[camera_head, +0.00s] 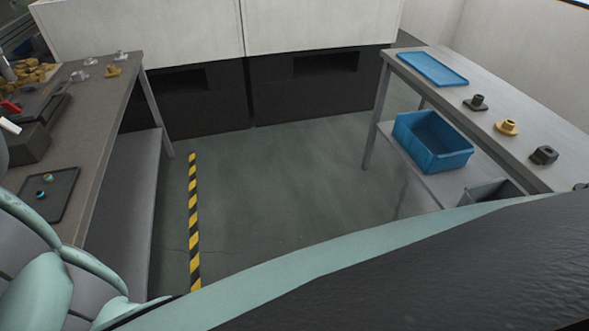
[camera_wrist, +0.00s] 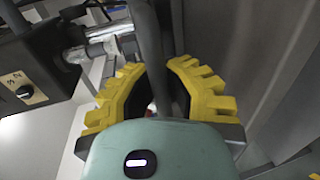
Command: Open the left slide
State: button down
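In the wrist view my gripper (camera_wrist: 157,68) shows two yellow ridged fingers, one on each side of a dark upright bar (camera_wrist: 150,35). The bar runs from the top edge down to the gap between the fingertips. The fingertips are close to its sides, but I cannot tell if they touch it. A smooth grey panel (camera_wrist: 225,40) with long straight edges fills the right side. I cannot tell which part is the left slide. The head view shows neither the gripper nor a clear slide.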

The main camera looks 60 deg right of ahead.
jog(key=shift+a+r, duration=0.1)
jog(key=c, duration=1)
grip_release()
